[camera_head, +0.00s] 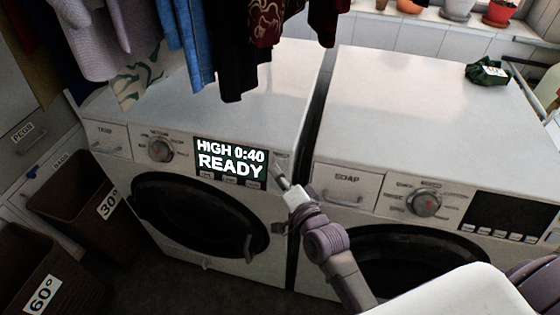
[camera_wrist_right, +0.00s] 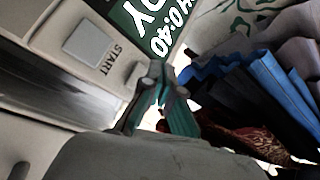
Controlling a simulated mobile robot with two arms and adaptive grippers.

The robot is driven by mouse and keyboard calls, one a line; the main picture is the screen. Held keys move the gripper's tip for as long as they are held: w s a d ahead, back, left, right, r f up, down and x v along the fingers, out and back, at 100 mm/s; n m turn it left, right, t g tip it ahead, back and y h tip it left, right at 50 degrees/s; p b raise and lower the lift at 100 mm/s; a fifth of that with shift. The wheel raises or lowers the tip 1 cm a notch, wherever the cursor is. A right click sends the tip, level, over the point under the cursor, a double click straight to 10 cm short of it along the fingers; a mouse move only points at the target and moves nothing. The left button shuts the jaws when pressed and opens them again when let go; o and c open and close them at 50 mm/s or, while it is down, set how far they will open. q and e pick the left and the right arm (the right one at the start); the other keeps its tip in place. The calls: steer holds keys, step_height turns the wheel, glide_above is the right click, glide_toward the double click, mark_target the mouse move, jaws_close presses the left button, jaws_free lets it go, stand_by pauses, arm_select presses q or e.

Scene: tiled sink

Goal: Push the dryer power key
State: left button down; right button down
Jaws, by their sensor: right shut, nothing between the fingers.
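The dryer (camera_head: 250,100) is the left white machine. Its lit display (camera_head: 231,160) reads "HIGH 0:40 READY", with small keys (camera_head: 229,181) in a row below it. My right gripper (camera_head: 281,181) is shut and empty at the right end of the dryer's panel, right of the display. In the right wrist view, the shut fingertips (camera_wrist_right: 157,82) are close to the display (camera_wrist_right: 150,25). A square key marked START (camera_wrist_right: 88,46) is to their left there. I cannot read a power label on any key. My left gripper is not in view.
The washer (camera_head: 430,110) with a soap drawer stands right of the dryer, across a narrow gap. Clothes (camera_head: 185,45) hang above the dryer. Brown baskets (camera_head: 80,200) stand at left. A green cloth item (camera_head: 487,72) lies on the washer.

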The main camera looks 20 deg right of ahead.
steer(key=s+a, duration=0.1)
steer(key=s+r+p, duration=0.1)
steer(key=s+a+p, duration=0.1)
steer(key=s, duration=0.1)
steer(key=shift+a+r, duration=0.35)
steer(key=s+f+n+g, duration=0.2)
steer(key=s+f+g, duration=0.1)
steer(key=f, duration=0.7)
steer(key=s+f+n+g, duration=0.2)
steer(key=s+f+n, duration=0.15)
steer(key=f, duration=0.65)
steer(key=s+f+n+g, duration=0.2)
steer(key=s+f+g, duration=0.1)
steer(key=f, duration=0.8)
steer(key=s+d+f+n+g+h, duration=0.1)
steer(key=s+d+f+n+g, duration=0.1)
steer(key=s+f, duration=0.4)
steer(key=s+d+f+n+g+h, duration=0.1)
steer(key=s+d+f+n+g, duration=0.2)
steer(key=s+f, duration=0.4)
steer(key=s+d+f+n+g, duration=0.2)
steer(key=s+d+f, duration=0.3)
steer(key=s, duration=1.3)
steer(key=shift+f+g+h, duration=0.4)
steer(key=shift+f+g, duration=0.4)
steer(key=shift+f, duration=0.05)
